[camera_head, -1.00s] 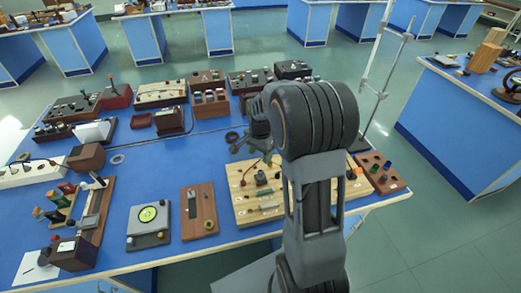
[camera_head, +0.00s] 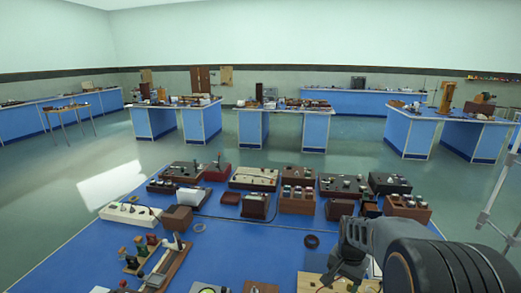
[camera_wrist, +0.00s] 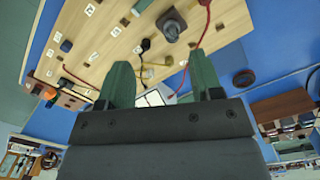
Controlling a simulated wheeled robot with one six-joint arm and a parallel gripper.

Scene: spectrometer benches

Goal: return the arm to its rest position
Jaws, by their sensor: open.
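My arm reaches in from the lower right of the head view, with a thick dark joint in front. My gripper (camera_head: 345,268) hangs over the blue bench near a light wooden board (camera_head: 310,283). In the wrist view my gripper's two green fingers (camera_wrist: 160,90) are apart with nothing held between them. Beyond the fingers the wooden board (camera_wrist: 95,25) shows, with a dark knob (camera_wrist: 172,27), a red cable (camera_wrist: 205,25) and several small parts.
The blue bench (camera_head: 245,240) carries several wooden instrument boxes (camera_head: 297,197), a white power strip (camera_head: 130,213) and a dark ring (camera_head: 311,241). A metal stand (camera_head: 495,190) rises at the right. Other blue benches (camera_head: 252,130) stand behind, across open floor.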

